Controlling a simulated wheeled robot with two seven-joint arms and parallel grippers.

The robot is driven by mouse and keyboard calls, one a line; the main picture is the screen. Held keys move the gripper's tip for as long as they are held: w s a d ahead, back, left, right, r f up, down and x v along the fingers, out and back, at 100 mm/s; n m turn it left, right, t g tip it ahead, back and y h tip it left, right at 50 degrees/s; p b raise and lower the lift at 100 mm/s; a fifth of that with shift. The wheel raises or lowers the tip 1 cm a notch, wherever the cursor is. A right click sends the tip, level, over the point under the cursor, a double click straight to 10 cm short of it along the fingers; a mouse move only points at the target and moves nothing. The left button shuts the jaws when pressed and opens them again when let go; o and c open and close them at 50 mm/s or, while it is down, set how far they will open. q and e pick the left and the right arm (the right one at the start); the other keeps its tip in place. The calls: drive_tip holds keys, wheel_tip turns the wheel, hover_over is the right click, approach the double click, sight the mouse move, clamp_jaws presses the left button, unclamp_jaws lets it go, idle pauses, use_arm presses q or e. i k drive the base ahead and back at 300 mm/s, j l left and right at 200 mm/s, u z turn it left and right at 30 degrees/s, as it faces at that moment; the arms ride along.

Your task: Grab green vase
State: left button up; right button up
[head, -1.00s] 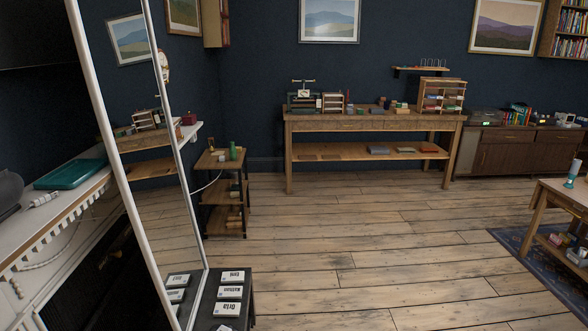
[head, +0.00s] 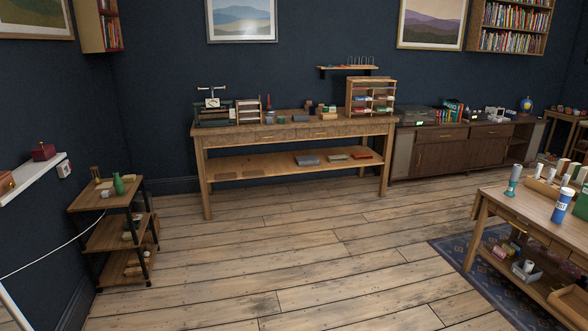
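A small green vase (head: 118,184) stands upright on the top shelf of a three-tier wooden stand (head: 92,198) at the left. A small brown wooden item (head: 96,174) stands just left of the vase. Neither of my grippers is in the head view, and nothing touches the vase.
Open plank floor (head: 250,260) lies in front of the stand. A long wooden workbench (head: 290,133) stands at the back wall. A table (head: 525,225) on a dark rug is at the right. A white wall shelf (head: 35,180) and a pale cable are at the left.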

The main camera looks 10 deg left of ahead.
sight(119, 184)
drive_tip(key=i+j+u, duration=0.1)
drive_tip(key=i+u, duration=0.3)
drive_tip(key=i, duration=0.5)
drive_tip(key=i+l+u, duration=0.15)
drive_tip(key=i+u, duration=0.25)
drive_tip(key=i, duration=0.55)
